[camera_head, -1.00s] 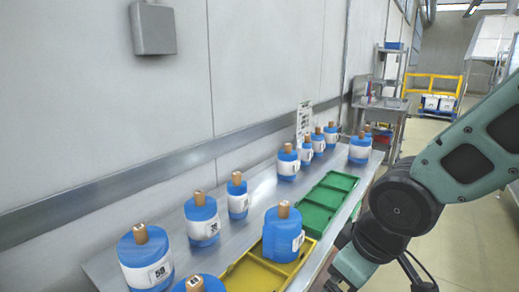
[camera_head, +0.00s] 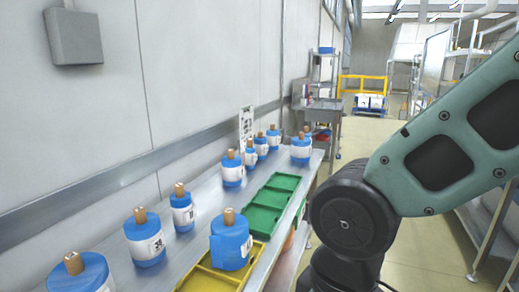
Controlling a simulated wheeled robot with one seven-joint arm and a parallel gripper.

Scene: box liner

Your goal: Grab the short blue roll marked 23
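Several blue rolls with white labels and brown cores stand upright on the metal shelf (camera_head: 190,250). One large roll (camera_head: 230,240) stands at the yellow tray. Others are a roll at the near left (camera_head: 78,273), one behind it (camera_head: 144,240), a narrower one (camera_head: 182,209) and one farther along (camera_head: 232,170). A far group includes a small short roll (camera_head: 251,153) and a wider roll (camera_head: 300,149). The labels are too small or turned to read a 23 with certainty. My gripper is out of view; only my arm shows on the right.
A yellow tray (camera_head: 190,284) and a green tray (camera_head: 262,220) lie along the shelf's front edge. The wall closes off the left side. A metal stand (camera_head: 322,105) is at the far end. Open floor lies to the right, partly behind my arm.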

